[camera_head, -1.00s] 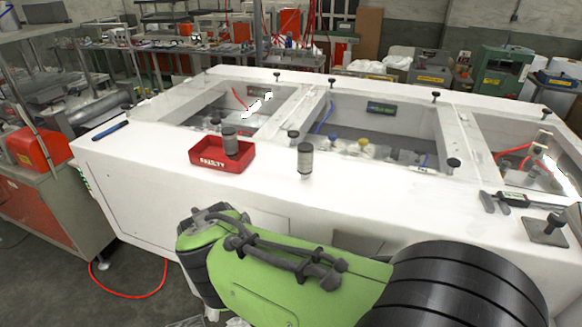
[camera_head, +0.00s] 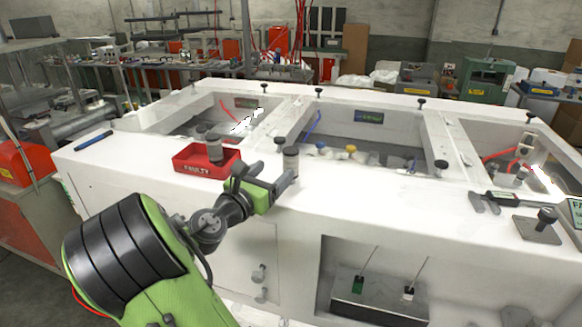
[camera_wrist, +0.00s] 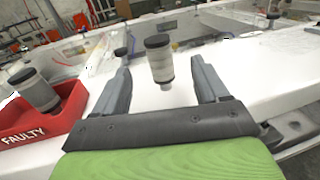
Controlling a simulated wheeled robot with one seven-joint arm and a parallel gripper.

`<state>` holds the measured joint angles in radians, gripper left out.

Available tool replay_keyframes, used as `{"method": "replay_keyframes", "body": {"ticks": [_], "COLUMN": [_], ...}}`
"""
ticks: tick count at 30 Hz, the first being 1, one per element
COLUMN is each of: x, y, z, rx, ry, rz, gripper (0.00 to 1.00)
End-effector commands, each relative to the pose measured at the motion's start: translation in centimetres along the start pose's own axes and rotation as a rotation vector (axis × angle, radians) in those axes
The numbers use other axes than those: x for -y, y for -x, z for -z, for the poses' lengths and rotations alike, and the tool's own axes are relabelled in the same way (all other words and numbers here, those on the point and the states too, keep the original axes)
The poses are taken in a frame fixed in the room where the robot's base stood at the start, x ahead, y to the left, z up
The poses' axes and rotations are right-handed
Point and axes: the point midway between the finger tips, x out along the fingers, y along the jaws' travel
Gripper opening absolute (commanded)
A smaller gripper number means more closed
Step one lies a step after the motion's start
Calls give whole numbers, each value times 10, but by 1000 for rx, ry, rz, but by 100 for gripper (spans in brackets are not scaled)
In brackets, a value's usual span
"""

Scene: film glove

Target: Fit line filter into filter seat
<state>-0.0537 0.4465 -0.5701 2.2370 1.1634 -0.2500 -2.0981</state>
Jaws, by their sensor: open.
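A grey cylindrical line filter with a dark cap (camera_head: 290,165) stands upright on the white bench top. In the wrist view the filter (camera_wrist: 160,62) shows between my two fingers, with a narrow nozzle at its lower end. My gripper (camera_head: 266,178) is open and empty, level with the bench top and close in front of the filter; I cannot tell whether a finger touches it. A second, similar filter (camera_head: 214,148) stands in a red tray marked FAULTY (camera_head: 193,167), left of my gripper. I cannot make out which part is the filter seat.
Black knobs (camera_head: 441,166) stand along the bench frame around sunken bays. A caliper (camera_head: 492,200) and a square plate with a black knob (camera_head: 538,228) lie at the right. A blue pen-like item (camera_head: 93,140) lies far left.

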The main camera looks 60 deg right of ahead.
Motion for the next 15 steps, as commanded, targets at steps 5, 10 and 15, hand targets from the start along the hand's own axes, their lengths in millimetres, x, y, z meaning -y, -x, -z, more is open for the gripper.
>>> {"method": "replay_keyframes", "body": {"ticks": [5,10,15], "x": [2,0,0], "y": [-44,-65,-96], "z": [-1,0,4], "rx": [2,-1,0], "ry": [-3,-4,-4], "rz": [5,1,3], "gripper": [74,74,74]}}
